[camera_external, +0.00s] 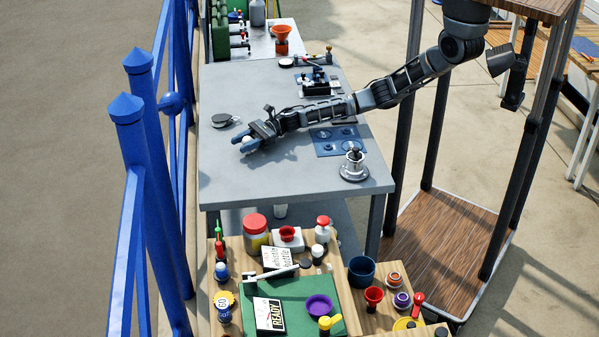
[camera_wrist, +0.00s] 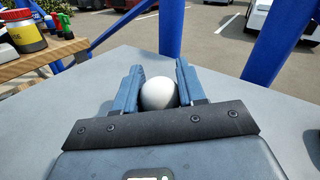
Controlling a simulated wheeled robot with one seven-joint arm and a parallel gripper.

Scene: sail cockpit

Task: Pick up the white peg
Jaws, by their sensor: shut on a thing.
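The white peg shows in the wrist view as a rounded white end (camera_wrist: 158,94) between the two blue fingers of my gripper (camera_wrist: 160,88). The fingers are shut on it, one on each side. In the external view my gripper (camera_external: 243,142) is low over the left part of the grey table (camera_external: 240,180), and a small bit of white (camera_external: 247,139) shows at its fingers. The rest of the peg is hidden by the fingers. I cannot tell whether the peg touches the table.
A dark round object (camera_external: 222,120) lies just behind my gripper. A blue mat (camera_external: 325,150) and a silver winch-like piece (camera_external: 353,165) are to the right. A blue railing (camera_external: 150,130) runs along the left. The table's front left is clear.

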